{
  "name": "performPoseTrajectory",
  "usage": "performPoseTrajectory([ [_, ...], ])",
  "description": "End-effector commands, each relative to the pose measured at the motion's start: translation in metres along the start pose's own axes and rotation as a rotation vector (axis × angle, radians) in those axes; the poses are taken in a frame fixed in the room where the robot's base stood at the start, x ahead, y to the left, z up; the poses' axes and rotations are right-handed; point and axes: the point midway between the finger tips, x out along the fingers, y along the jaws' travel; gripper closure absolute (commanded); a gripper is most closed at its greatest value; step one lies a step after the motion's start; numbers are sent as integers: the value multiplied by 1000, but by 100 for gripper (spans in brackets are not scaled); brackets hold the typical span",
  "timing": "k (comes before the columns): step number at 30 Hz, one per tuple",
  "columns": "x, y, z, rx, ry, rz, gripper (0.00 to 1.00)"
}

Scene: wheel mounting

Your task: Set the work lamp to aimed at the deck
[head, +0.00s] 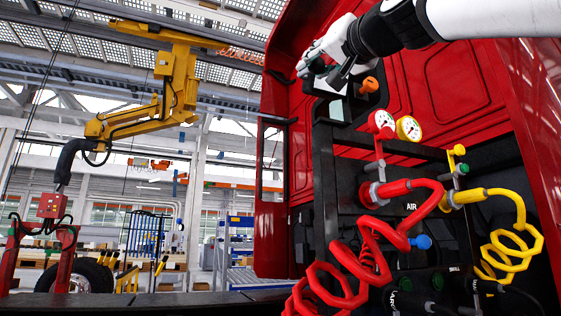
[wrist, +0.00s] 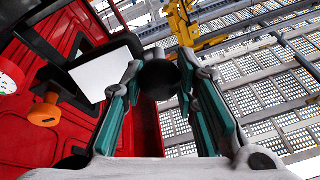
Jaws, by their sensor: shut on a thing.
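The work lamp appears as a bright white panel (wrist: 100,74) in a dark frame in the wrist view, left of my fingers. In the head view its dark housing (head: 338,110) is partly hidden below my gripper (head: 322,66). My gripper also shows in the wrist view (wrist: 160,82), its teal-lined fingers closed around a dark round knob (wrist: 159,76). The knob seems to belong to the lamp, but the join is not clear. An orange knob (wrist: 45,111) sits beside the panel; it also shows in the head view (head: 369,85).
Two gauges (head: 408,128), a red coiled hose (head: 370,245) and a yellow coiled hose (head: 510,250) are below my arm on the red cab (head: 430,85). A yellow hoist (head: 175,80) hangs at the left. Open air lies left of the gripper.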

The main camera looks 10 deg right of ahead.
Motion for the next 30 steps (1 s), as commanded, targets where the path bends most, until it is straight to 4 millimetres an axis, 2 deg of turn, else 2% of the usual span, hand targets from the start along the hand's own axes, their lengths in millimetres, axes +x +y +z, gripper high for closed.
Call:
performPoseTrajectory([
  [1, 0, 4, 8, -1, 21, -9, 100],
  [13, 2, 7, 19, -4, 169, -68, 100],
  [30, 7, 12, 29, -6, 154, -62, 100],
])
